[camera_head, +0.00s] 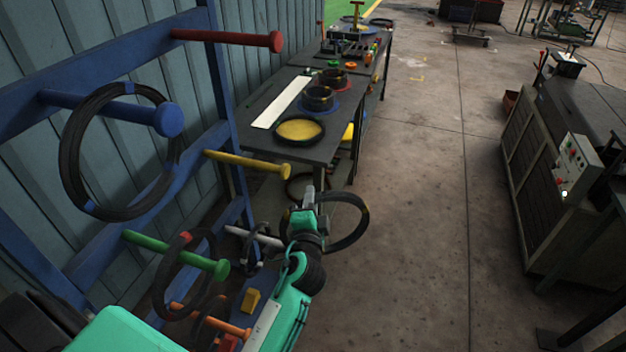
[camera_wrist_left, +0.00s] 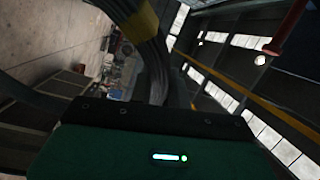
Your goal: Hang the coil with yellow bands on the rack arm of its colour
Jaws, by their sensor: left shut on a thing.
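A dark coil with yellow bands (camera_head: 347,241) hangs from my left gripper (camera_head: 308,197), which is shut on it. In the left wrist view, the coil (camera_wrist_left: 152,60) shows a yellow band close to the camera. The yellow rack arm (camera_head: 248,163) sticks out bare from the blue rack (camera_head: 222,82), to the left of and above my gripper. The held coil is to the right of the arm's tip and apart from it. My right gripper is not in view.
A blue-banded coil (camera_head: 70,165) hangs on the blue rack arm (camera_head: 110,110). A red-banded coil (camera_head: 160,285) hangs around the green arm (camera_head: 175,254). The red arm (camera_head: 225,38) is bare. A workbench (camera_head: 262,142) stands behind.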

